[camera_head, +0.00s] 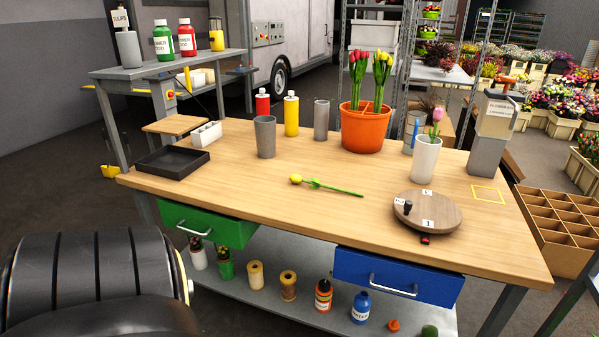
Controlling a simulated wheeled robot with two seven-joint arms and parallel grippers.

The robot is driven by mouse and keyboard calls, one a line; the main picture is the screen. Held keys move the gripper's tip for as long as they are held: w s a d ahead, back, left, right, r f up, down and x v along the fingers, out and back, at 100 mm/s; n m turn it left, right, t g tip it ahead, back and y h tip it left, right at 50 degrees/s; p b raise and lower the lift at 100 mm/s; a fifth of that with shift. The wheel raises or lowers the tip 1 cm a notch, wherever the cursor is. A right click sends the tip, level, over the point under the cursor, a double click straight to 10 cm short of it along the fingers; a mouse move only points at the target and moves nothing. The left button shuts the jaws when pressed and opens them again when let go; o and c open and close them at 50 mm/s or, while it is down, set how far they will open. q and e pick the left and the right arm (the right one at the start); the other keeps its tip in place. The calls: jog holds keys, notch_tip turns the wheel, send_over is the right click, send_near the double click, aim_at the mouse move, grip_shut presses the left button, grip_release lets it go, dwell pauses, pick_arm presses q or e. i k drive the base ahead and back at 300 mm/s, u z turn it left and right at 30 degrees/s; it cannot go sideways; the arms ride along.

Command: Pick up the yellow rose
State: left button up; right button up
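A single yellow flower (296,180) with a green stem and leaf lies flat on the wooden table (250,205). Its head points left and its stem runs right and slightly toward the front. It lies apart from the other objects. Yellow blooms (381,66) also stand beside red ones (357,64) in an orange pot (366,127) at the back. Neither of my grippers is in view. A large dark rounded part at the lower left looks like part of my own body.
A grey cup (265,137) stands behind the flower. A white vase (425,160) with a pink tulip and a round wooden turntable (427,209) are to the right. A black tray (173,162) is at the left. The table around the flower is clear.

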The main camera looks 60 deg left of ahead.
aim_at(295, 178)
jog(key=u, duration=1.7)
